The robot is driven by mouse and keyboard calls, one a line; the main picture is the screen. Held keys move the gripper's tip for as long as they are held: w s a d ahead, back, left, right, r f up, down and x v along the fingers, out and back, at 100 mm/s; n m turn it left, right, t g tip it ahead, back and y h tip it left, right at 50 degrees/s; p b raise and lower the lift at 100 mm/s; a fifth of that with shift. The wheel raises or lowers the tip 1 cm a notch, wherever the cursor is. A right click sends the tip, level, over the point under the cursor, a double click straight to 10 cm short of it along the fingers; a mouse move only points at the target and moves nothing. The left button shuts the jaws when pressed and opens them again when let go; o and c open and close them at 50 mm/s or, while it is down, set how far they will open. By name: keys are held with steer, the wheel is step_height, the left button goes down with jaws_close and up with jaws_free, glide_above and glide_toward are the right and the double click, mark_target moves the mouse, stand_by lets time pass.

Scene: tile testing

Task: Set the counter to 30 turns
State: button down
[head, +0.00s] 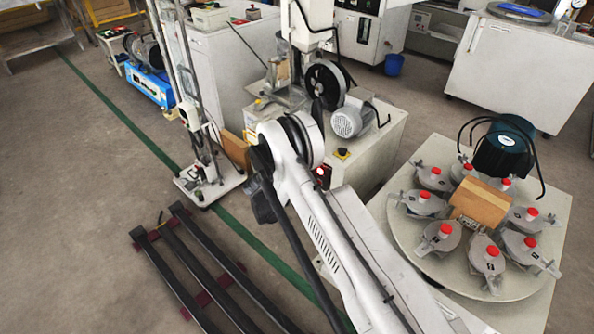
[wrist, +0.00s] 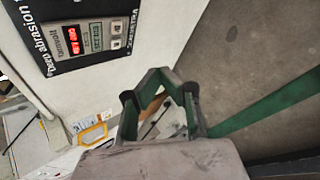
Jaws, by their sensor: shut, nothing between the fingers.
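The counter (wrist: 84,42) is a grey module on a black panel (wrist: 55,64) lettered "Deep abrasion", at the upper left of the wrist view. The digits are too small to read surely. My gripper (wrist: 158,73) is shut and empty, below and to the right of the panel in the picture and apart from it. In the head view a small red glow (head: 322,177) shows beside my arm; my gripper cannot be made out there.
The white machine body (head: 385,125) carries a wheel (head: 325,82) and a motor (head: 352,120). A round table (head: 405,225) with several red-capped units stands at the right. Black rails (head: 175,245) lie on the floor at the left. Open floor (head: 70,190) lies further left.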

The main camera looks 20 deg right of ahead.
steer(key=shift+s+a, duration=0.45)
steer(key=shift+a, duration=0.2)
steer(key=w+d, duration=0.4)
steer(key=d, duration=0.3)
steer(key=shift+w+d, duration=0.2)
steer(key=shift+w, duration=0.15)
steer(key=shift+d, duration=0.1)
stand_by(1.1)
steer(key=shift+w+d, duration=0.2)
steer(key=shift+d, duration=0.1)
steer(key=shift+w+d, duration=0.2)
steer(key=shift+d, duration=0.05)
stand_by(0.8)
steer(key=shift+a, duration=0.1)
steer(key=shift+s+a, duration=0.4)
steer(key=shift+a, duration=0.15)
